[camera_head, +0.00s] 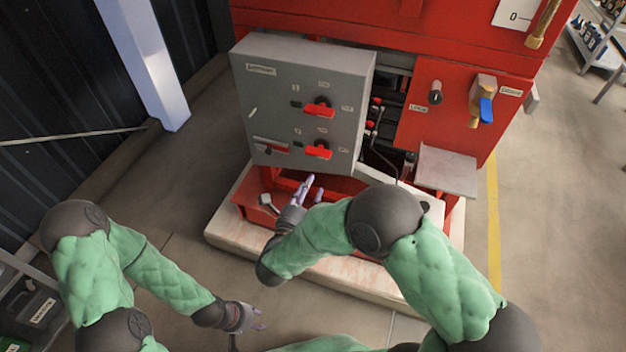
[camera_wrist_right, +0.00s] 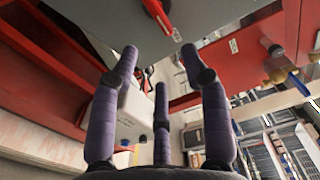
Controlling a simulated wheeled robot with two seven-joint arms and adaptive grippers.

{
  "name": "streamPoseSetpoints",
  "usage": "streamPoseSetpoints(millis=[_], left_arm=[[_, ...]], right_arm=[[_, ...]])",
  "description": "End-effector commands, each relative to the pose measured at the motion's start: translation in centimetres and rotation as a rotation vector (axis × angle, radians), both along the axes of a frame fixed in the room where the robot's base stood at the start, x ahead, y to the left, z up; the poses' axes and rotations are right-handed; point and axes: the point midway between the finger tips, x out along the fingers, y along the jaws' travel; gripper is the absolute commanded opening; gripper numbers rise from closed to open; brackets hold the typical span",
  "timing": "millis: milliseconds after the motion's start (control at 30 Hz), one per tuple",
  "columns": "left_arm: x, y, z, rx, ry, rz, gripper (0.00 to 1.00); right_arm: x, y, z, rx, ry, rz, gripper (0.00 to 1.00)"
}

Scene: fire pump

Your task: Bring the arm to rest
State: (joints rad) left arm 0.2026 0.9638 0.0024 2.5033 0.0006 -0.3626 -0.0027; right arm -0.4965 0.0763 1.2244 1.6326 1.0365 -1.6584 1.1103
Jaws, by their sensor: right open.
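My right gripper (camera_head: 309,188) is in front of the red pump unit, just below the lower edge of the grey control box (camera_head: 300,100). Its purple fingers are spread and empty, and they also show in the right wrist view (camera_wrist_right: 163,68). No contact between them and the box can be made out. My left gripper (camera_head: 254,318) hangs low over the floor, in front of the pale plinth (camera_head: 225,235). Its fingers look spread, with nothing between them.
The grey box carries two red rotary handles, an upper one (camera_head: 319,107) and a lower one (camera_head: 318,150). A blue-handled valve (camera_head: 486,110) is on the red cabinet (camera_head: 450,95). A white post (camera_head: 150,65) stands at left. Floor left of the plinth is clear.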

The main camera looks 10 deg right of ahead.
Motion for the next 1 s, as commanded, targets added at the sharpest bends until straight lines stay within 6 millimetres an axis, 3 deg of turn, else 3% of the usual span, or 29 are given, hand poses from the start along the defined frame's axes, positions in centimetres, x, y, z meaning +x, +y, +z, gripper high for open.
streamPoseSetpoints(millis=[667, 833, 1000], left_arm=[[0.0, 0.0, 0.2, 0.0, 0.0, 0.0, 0.4], [0.0, 0.0, 1.3, 0.0, 0.0, 0.0, 0.4], [0.0, 0.0, 3.0, 0.0, 0.0, 0.0, 0.4]], right_arm=[[0.1, 0.1, -0.4, -0.01, 0.027, 0.013, 0.46], [2.0, 0.0, -3.6, -0.094, 0.244, 0.135, 0.46], [2.4, 0.2, -10.1, -0.233, 0.603, 0.391, 0.46]])
